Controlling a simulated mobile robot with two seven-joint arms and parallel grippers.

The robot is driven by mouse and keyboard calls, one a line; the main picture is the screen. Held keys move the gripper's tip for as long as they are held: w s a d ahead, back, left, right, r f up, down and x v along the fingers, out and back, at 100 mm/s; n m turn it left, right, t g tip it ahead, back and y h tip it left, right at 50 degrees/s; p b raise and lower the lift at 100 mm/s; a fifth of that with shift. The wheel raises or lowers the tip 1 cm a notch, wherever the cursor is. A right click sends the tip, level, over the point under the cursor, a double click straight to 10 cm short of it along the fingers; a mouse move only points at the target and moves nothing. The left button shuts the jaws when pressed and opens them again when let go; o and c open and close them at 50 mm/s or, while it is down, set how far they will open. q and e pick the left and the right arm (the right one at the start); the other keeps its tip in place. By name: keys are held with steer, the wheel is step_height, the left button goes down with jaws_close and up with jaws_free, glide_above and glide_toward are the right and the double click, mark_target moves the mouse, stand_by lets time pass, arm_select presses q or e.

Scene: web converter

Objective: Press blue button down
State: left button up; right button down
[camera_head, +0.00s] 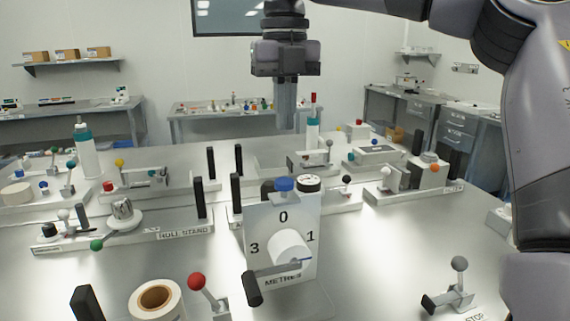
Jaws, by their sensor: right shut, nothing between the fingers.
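The blue button (284,184) sits on top of the white metering panel (263,222), which carries the digits 0, 1 and 3 and a white knob. The panel stands upright near the middle of the table. My right gripper (286,128) points straight down, shut and empty. It hangs above the blue button in the picture, with a visible gap between the fingertips and the button. How far it is in depth is hard to tell. My left gripper is not in view.
A red-knobbed lever (196,281) and a white roll (157,299) are at the front left. A grey-knobbed lever (459,264) is at the front right. Black upright posts (236,194) stand just left of the panel.

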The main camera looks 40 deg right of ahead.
mark_target(286, 181)
step_height(286, 181, down, 9)
steer(key=shift+r, duration=0.1)
stand_by(0.4)
steer(key=shift+f+b, duration=0.55)
steer(key=shift+f, duration=0.55)
steer(key=shift+s, duration=0.1)
step_height(286, 181, up, 8)
steer(key=shift+f, duration=0.15)
